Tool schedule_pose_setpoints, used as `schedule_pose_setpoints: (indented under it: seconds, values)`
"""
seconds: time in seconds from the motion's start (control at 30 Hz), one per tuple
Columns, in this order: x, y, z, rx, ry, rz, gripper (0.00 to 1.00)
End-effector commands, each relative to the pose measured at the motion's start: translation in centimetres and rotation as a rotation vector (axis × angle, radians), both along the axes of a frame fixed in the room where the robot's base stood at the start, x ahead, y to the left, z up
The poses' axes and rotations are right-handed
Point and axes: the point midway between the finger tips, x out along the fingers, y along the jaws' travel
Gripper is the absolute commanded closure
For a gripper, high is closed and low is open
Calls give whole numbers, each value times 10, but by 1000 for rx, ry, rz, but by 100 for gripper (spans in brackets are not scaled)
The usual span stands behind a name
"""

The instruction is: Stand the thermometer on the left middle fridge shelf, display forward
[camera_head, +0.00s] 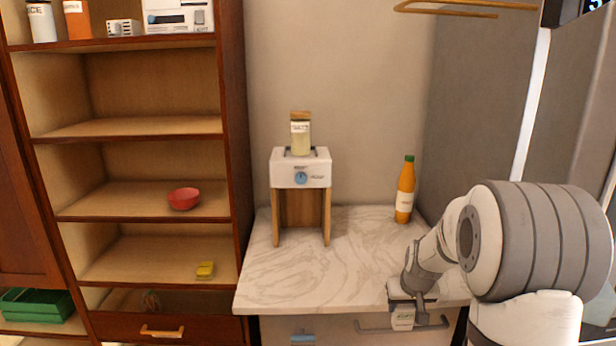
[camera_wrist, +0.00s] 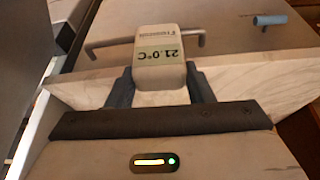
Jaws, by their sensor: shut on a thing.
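The thermometer (camera_wrist: 160,45) is a small pale block with a greenish display reading 21.0°C, facing up toward the wrist camera. My gripper (camera_wrist: 158,82) is shut on it, one dark finger on each side. In the head view the thermometer (camera_head: 403,318) shows small below my gripper (camera_head: 408,299), in front of the counter's front edge at lower right. I cannot make out a left middle fridge shelf in either view.
A marble counter (camera_head: 345,275) holds an orange bottle (camera_head: 405,190) and a white-topped stand (camera_head: 300,168) with a jar (camera_head: 300,135). Handles (camera_head: 375,328) project from the counter front.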

Motion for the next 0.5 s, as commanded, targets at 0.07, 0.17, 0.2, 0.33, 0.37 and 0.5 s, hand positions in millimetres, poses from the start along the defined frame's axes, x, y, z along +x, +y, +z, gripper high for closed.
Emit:
schedule_pose_setpoints:
  seconds: [0.07,0.17,0.2,0.33,0.37,0.5]
  values:
    - [-3,24,-51,1,7,12,77]
    - [-7,48,-91,3,2,17,77]
    - [-9,56,-103,5,-1,20,77]
    - [-15,74,-131,11,-8,26,77]
    - [-16,77,-135,12,-8,28,77]
    - [-28,84,-157,16,-7,28,77]
